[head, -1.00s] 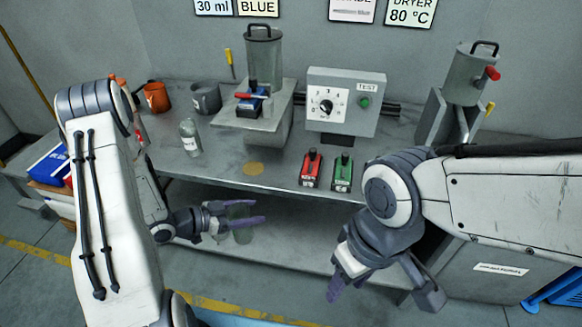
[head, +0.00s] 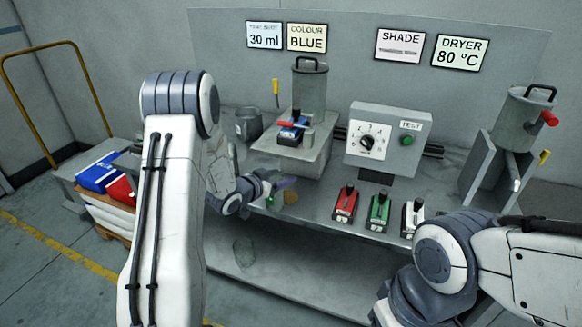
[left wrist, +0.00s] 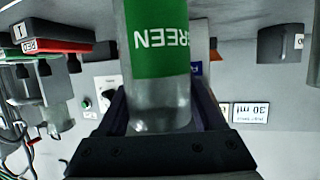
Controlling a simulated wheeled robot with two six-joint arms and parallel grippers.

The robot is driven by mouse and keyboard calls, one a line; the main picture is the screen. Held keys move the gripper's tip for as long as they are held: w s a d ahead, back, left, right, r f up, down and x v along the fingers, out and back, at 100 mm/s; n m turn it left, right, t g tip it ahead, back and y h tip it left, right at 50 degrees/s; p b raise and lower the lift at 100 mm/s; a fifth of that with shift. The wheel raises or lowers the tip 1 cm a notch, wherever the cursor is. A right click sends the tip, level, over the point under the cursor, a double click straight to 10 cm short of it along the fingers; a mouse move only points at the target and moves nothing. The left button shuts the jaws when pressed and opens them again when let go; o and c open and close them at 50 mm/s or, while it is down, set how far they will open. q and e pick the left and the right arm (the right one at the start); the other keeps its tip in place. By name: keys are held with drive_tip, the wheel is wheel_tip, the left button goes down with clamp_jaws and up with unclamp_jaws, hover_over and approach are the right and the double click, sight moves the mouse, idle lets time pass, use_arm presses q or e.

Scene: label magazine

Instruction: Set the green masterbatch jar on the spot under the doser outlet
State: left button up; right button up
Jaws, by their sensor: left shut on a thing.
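The green masterbatch jar (left wrist: 160,40) fills the middle of the left wrist view, clear with a green label whose lettering shows upside down. My left gripper (head: 282,187) is shut on it. In the head view only a small bit of green shows at the gripper, so the jar is mostly hidden. A round yellowish spot (head: 291,197) lies on the bench top just beside the left fingers, in front of the doser (head: 309,92). I cannot tell whether the jar touches the bench. My right gripper is out of view; only its arm shows at bottom right.
Red (head: 344,204), green (head: 379,212) and white (head: 412,218) modules stand right of the spot. A control box (head: 388,140) with dial is behind them. A grey mug (head: 248,124) stands at back left. A hopper (head: 522,115) stands at right.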

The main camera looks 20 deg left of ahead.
use_arm(q)
drive_tip(key=w+d+p, duration=0.1)
drive_tip(key=w, duration=0.5)
drive_tip(key=shift+d, duration=0.35)
drive_tip(key=shift+f, duration=0.15)
drive_tip(key=shift+f, duration=0.15)
drive_tip(key=o, duration=1.5)
drive_tip(key=shift+o, duration=0.2)
